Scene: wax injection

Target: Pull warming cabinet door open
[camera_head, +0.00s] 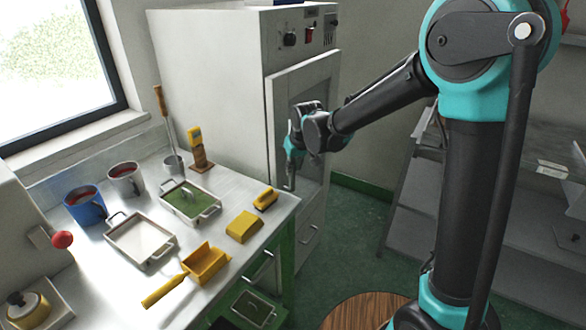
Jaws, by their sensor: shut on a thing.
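The warming cabinet (215,70) is a tall pale unit behind the metal worktable, with knobs on its upper front. Its door (301,79) has a light frame around a darker panel, and it appears to stand slightly ajar. My gripper (290,182) is in front of the left part of the door, pointing down. It is shut on the door handle, which is mostly hidden behind the gripper and wrist. My arm reaches in from the right and covers part of the door panel.
The worktable (221,281) holds mugs, white trays, a yellow scoop (206,263) and yellow blocks close to the cabinet. Its right edge lies just below my gripper. Grey shelving (440,232) stands at the right. Green floor between them is open.

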